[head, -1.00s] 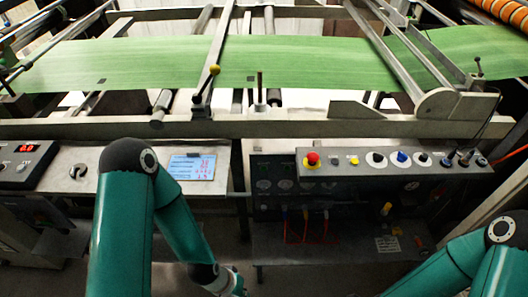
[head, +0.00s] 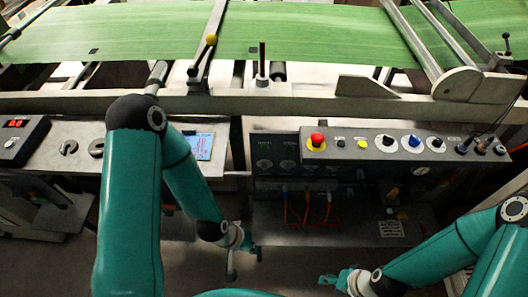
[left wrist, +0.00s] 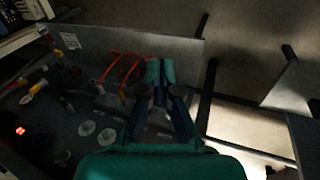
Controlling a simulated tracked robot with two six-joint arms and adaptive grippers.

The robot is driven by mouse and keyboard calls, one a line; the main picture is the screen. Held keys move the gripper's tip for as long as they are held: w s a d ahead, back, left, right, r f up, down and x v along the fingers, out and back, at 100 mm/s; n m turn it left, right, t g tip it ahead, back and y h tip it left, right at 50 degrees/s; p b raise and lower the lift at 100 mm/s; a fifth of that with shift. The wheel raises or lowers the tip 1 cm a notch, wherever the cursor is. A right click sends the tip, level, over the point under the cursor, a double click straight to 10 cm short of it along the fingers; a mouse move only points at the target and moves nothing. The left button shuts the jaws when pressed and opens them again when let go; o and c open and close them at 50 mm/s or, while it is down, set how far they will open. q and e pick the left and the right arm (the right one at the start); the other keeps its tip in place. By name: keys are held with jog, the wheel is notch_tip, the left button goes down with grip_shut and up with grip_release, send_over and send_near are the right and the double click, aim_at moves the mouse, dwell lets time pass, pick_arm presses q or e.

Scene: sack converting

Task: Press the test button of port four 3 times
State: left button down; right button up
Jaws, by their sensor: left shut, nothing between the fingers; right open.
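A dark panel (head: 270,180) with round dials (head: 265,165) and plugged red and orange cables (head: 307,207) is low at centre in the head view. The cables (left wrist: 122,68) and pale dials (left wrist: 87,128) also show in the left wrist view. I cannot make out port numbers or tell which button belongs to port four. My left gripper (head: 250,248) is shut and empty, below and left of the cables, apart from the panel; its fingers (left wrist: 160,72) show in the wrist view. My right gripper (head: 328,280) is open and empty, lower right of the left one.
A control box with a red mushroom button (head: 317,140), knobs and a blue knob (head: 414,141) overhangs the dark panel. A metal shelf (head: 350,232) juts out under the cables. A small screen (head: 200,146) is at left. Green web (head: 300,30) runs across the back.

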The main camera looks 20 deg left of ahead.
aim_at(265, 149)
pick_arm(q)
jog(key=w+a+f+n+t+b, duration=0.2)
jog(key=w+t+b, duration=0.6)
jog(key=w+b, duration=0.75)
notch_tip(265, 149, up, 10)
jog(key=w+n+t+h+b, duration=0.1)
jog(key=t+b, duration=0.6)
jog(key=b, duration=0.8)
jog(key=shift+w+t+h, duration=0.4)
jog(key=shift+w+h, duration=0.25)
jog(key=shift+h, duration=0.35)
jog(key=shift+w+f, duration=0.1)
jog(key=shift+f, duration=0.05)
jog(key=w+a+p, duration=0.1)
jog(key=w+a, duration=0.1)
jog(key=w, duration=0.6)
jog(key=shift+w+a+p, duration=0.15)
jog(key=shift+a+p, duration=0.1)
jog(key=shift+p, duration=0.15)
